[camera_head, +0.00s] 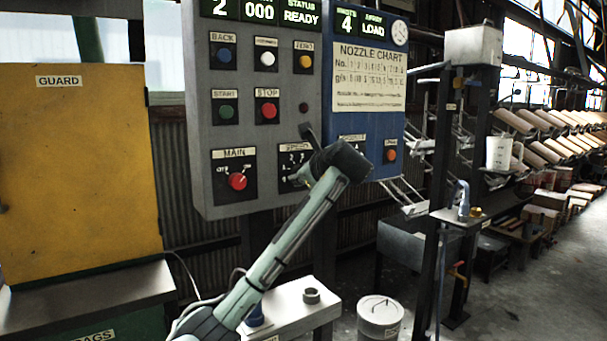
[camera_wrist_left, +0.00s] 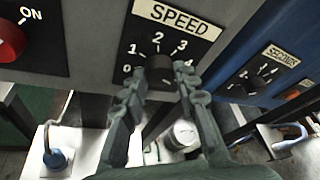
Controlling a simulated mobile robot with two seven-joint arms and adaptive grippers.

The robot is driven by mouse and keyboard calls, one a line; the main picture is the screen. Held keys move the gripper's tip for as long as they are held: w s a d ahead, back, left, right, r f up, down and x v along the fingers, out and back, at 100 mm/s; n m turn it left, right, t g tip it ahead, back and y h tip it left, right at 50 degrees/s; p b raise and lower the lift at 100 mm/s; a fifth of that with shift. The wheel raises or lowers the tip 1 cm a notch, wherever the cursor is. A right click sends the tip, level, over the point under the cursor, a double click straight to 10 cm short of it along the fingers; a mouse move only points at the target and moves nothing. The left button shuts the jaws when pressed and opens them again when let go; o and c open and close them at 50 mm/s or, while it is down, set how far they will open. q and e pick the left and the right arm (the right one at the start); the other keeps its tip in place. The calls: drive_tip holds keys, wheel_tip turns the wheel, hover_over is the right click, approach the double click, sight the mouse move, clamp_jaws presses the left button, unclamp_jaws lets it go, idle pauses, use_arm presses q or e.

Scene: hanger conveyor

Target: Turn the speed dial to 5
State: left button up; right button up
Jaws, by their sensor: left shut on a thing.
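The speed dial (camera_wrist_left: 159,69) is a dark knob under a white SPEED label (camera_wrist_left: 178,16), with the numbers 0 to 4 around it in the left wrist view. The place for 5 is hidden behind the right-hand finger. I cannot tell which number the dial points to. My left gripper (camera_wrist_left: 158,82) is shut on the dial, one finger on each side. In the head view my left gripper (camera_head: 309,178) is at the speed panel (camera_head: 292,158) on the grey control box and covers most of the dial. My right gripper is not in view.
A red MAIN switch (camera_head: 237,181) is left of the speed panel, with START (camera_head: 226,111) and STOP (camera_head: 267,110) buttons above. A blue panel (camera_head: 369,70) with a SECONDS dial (camera_wrist_left: 258,81) adjoins on the right. A white container (camera_head: 380,317) stands below.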

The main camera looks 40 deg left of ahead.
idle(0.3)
use_arm(q)
drive_tip(key=o, duration=1.1)
drive_tip(key=shift+o, duration=0.2)
drive_tip(key=v, duration=1.2)
drive_tip(key=shift+w+d, duration=0.1)
drive_tip(key=shift+w, duration=0.05)
